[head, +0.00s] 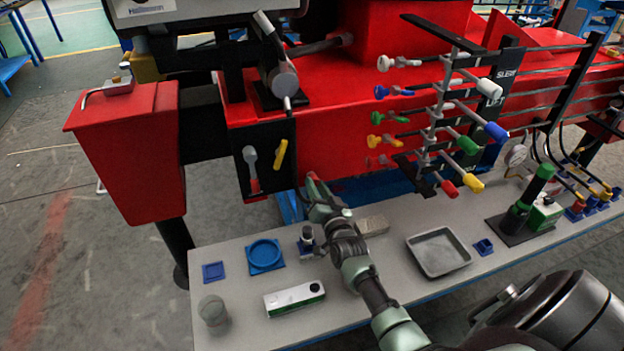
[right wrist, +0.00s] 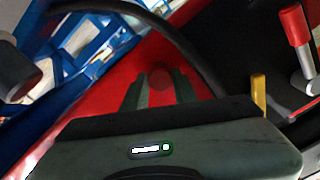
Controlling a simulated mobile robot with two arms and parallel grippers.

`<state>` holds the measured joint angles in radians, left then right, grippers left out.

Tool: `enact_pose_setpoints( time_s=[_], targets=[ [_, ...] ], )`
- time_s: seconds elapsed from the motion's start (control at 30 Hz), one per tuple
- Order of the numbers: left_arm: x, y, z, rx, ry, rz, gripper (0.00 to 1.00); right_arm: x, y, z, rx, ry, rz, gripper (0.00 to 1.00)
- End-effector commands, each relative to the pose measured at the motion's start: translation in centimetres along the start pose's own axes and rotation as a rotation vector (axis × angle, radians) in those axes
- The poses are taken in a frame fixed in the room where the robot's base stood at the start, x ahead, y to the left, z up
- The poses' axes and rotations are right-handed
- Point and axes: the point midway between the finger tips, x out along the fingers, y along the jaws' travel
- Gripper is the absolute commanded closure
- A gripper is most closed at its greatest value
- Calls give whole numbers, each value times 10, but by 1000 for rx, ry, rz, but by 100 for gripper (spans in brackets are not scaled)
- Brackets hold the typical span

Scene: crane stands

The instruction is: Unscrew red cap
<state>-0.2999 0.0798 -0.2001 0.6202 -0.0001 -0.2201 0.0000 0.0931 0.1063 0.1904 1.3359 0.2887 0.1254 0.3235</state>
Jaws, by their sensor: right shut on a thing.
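My right gripper (head: 316,186) reaches up over the bench at the front of the red machine. In the right wrist view its two fingers (right wrist: 162,88) stand on either side of a dark red round cap (right wrist: 160,77), shut on it. In the head view only a bit of red shows at the fingertips, so how the cap sits there is unclear. My left gripper is not in view.
A grey bench (head: 235,255) runs below, holding a blue round dish (head: 264,254), a green-white box (head: 294,299), a grey tray (head: 438,268) and a green bottle (head: 540,185). A black panel with levers (head: 250,155) is left of the gripper. A dark hose (right wrist: 190,40) passes close by.

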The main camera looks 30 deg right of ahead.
Motion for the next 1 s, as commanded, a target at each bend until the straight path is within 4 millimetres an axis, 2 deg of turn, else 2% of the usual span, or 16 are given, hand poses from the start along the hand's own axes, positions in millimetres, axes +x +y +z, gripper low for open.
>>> enact_pose_setpoints(
  time_s=[0.27, 0.4, 0.5, 0.8, 1.0],
  targets=[
    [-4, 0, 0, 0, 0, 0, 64, -1, -1, -1, -42, 0, 0, 100],
    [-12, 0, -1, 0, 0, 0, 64, -2, -1, -2, -305, -1, 1, 100],
    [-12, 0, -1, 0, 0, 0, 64, -2, 0, 0, -432, 0, 1, 100],
    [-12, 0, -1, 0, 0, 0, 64, -2, 0, 0, -473, -1, 0, 100],
    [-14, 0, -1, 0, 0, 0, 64, -2, 0, 1, -811, -1, 1, 100]
  ],
)
